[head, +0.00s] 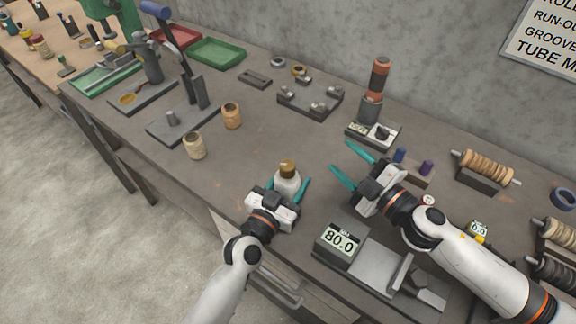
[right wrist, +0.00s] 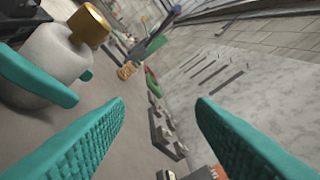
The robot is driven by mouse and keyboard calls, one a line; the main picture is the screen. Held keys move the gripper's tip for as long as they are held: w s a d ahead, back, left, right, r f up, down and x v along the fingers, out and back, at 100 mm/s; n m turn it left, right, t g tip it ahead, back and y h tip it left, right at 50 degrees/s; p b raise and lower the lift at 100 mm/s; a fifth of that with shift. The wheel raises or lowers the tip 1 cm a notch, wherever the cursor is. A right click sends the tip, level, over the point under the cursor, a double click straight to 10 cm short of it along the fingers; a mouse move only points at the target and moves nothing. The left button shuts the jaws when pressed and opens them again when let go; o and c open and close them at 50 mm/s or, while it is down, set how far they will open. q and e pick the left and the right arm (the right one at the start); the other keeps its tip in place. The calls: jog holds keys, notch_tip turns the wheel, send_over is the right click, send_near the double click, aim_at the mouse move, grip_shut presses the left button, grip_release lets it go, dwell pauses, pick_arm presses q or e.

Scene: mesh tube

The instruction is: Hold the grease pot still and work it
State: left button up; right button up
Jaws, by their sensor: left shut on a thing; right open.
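The grease pot (head: 288,180) is a white rounded pot with a brass-coloured cap, near the front edge of the bench. My left gripper (head: 287,188) is shut on its body, with teal fingers on both sides. In the right wrist view the pot (right wrist: 48,60) is at upper left, its cap clear. My right gripper (head: 340,166) is open and empty to the right of the pot, apart from it. In the right wrist view its teal fingers (right wrist: 160,115) are spread wide, with nothing between them.
A device reading 80.0 (head: 340,243) stands at the front right. Two small tan pots (head: 195,147) stand to the left. A black-and-orange tool (head: 375,90) stands behind my right gripper. Spools (head: 487,168) are at the right. Bench surface between the tan pots and the grease pot is clear.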

aim_at(288, 168)
jog(key=a+m+g+y, duration=0.1)
jog(key=a+g+y, duration=0.1)
jog(key=a, duration=0.2)
jog(key=a+m+g+y, duration=0.1)
jog(key=a+m+g, duration=0.1)
jog(key=a+g, duration=0.1)
jog(key=a+f+m+g+y, duration=0.1)
jog(key=a+g+y, duration=0.1)
jog(key=a, duration=0.3)
jog(key=shift+s+a+m+y, duration=0.2)
jog(key=shift+s+m+y, duration=0.1)
jog(key=c, duration=0.9)
